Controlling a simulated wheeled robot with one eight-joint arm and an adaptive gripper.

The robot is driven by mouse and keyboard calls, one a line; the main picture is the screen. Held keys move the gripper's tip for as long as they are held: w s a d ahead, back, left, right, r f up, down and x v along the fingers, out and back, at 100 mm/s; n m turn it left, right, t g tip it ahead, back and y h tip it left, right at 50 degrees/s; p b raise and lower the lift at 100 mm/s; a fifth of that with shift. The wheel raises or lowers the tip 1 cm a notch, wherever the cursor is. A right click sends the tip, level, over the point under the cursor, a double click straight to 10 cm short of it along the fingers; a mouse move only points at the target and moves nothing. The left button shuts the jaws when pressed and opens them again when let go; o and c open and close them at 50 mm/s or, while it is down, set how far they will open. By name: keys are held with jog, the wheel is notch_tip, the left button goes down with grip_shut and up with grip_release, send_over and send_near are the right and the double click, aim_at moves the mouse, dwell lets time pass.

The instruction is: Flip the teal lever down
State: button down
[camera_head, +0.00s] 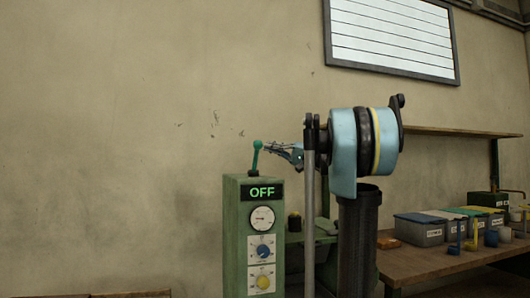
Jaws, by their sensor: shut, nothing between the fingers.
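The teal lever (256,157) stands nearly upright on top of a green control box (232,235), leaning slightly to the right, with a round knob at its upper end. The box's small display (262,192) reads OFF in green letters. My gripper (276,147) is shut and empty. Its tips point left and lie just right of the lever, close to the height of the knob. I cannot tell whether they touch it. My own arm hides part of the area right of the box.
The box front carries a gauge (262,218), a blue dial (263,252) and a yellow dial (263,281). At right, a wooden bench (425,262) holds several lidded bins (419,233). A shelf (450,131) hangs above it. The wall left of the box is clear.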

jog(key=v, duration=0.7)
jog(key=shift+f, duration=0.2)
jog(key=shift+w+a, duration=0.1)
jog(key=shift+w, duration=0.05)
